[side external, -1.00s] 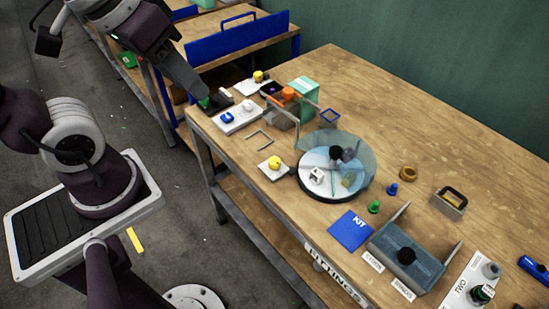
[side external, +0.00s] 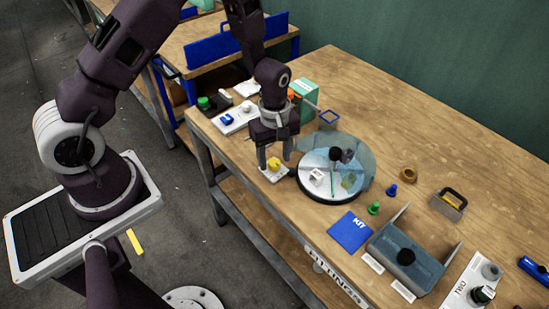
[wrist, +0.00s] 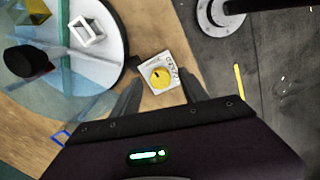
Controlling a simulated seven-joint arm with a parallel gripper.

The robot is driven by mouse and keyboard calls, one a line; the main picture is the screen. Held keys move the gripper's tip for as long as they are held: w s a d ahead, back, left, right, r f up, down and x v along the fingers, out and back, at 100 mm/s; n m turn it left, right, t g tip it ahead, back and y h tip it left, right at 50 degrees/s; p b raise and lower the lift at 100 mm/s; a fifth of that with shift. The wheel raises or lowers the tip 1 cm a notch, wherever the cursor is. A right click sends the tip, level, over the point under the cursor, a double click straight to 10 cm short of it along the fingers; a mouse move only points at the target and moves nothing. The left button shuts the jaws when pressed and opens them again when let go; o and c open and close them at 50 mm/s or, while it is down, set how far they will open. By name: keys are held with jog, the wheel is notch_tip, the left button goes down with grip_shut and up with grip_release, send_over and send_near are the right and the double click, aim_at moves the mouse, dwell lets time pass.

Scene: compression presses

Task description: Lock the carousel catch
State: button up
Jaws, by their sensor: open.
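The carousel (side external: 312,188) is a round white turntable with a dark rim and a clear bluish cover, near the middle of the bench; its left part shows in the wrist view (wrist: 106,62). The catch is a yellow knob (side external: 274,164) on a small white plate just left of the carousel. In the wrist view the yellow knob (wrist: 160,77) has a dark mark, and the plate carries lettering too small to read. My gripper (side external: 275,165) is open, pointing down over the plate, its fingers apart on either side of the knob. I cannot tell whether they touch it.
A white panel with a blue switch (side external: 228,119) is behind my gripper. A blue KIT card (side external: 349,231) and a grey bin (side external: 405,258) lie right.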

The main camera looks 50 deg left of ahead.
jog(key=shift+f, duration=0.5)
grip_shut()
